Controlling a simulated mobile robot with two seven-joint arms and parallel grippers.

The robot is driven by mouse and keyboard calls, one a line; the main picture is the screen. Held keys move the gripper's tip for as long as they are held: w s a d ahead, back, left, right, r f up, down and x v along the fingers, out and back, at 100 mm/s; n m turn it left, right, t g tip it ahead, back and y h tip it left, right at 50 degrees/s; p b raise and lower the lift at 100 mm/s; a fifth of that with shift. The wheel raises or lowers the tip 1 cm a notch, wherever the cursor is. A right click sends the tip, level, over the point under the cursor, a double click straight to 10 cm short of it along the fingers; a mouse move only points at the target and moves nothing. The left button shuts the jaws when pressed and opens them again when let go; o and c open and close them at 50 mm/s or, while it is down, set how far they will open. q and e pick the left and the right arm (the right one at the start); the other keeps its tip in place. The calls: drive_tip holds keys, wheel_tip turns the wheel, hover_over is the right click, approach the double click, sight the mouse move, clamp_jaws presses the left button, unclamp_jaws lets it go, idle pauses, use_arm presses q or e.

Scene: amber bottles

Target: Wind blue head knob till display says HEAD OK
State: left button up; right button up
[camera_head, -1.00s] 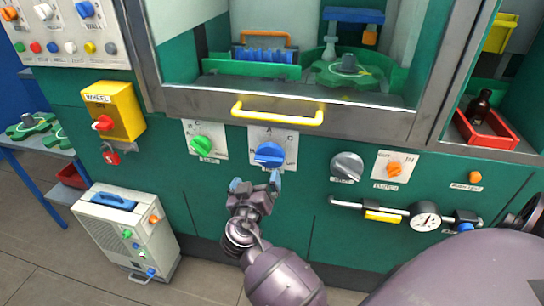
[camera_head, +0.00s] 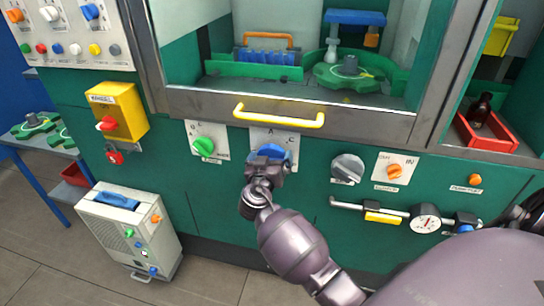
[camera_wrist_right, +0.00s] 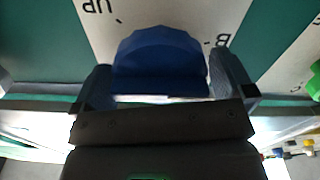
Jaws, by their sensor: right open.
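The blue knob (camera_head: 266,149) sits on a white lettered plate on the green machine front, below the yellow handle. My right gripper (camera_head: 270,160) is at this knob and hides its lower part in the head view. In the right wrist view the blue knob (camera_wrist_right: 160,62) lies between the two fingers of my right gripper (camera_wrist_right: 162,75). The fingers are open, one at each side of the knob, with a narrow gap visible at the right. Parts of the letters UP and B show on the plate. No display text is readable. My left gripper is not in view.
A green knob (camera_head: 204,146) is left of the blue one, and a grey knob (camera_head: 347,168) and orange knob (camera_head: 394,171) are right. The yellow handle (camera_head: 279,116) juts out above. A gauge (camera_head: 425,217) sits on a pipe lower right.

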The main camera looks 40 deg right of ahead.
drive_tip(key=shift+w+d, duration=0.3)
drive_tip(key=shift+d, duration=0.05)
drive_tip(key=c, duration=0.7)
drive_tip(key=shift+f+n, duration=0.15)
drive_tip(key=shift+n, duration=0.25)
drive_tip(key=shift+n+b, duration=0.35)
drive_tip(key=shift+n, duration=0.25)
drive_tip(key=o, duration=0.7)
drive_tip(key=v, duration=1.1)
drive_tip(key=shift+b, duration=0.35)
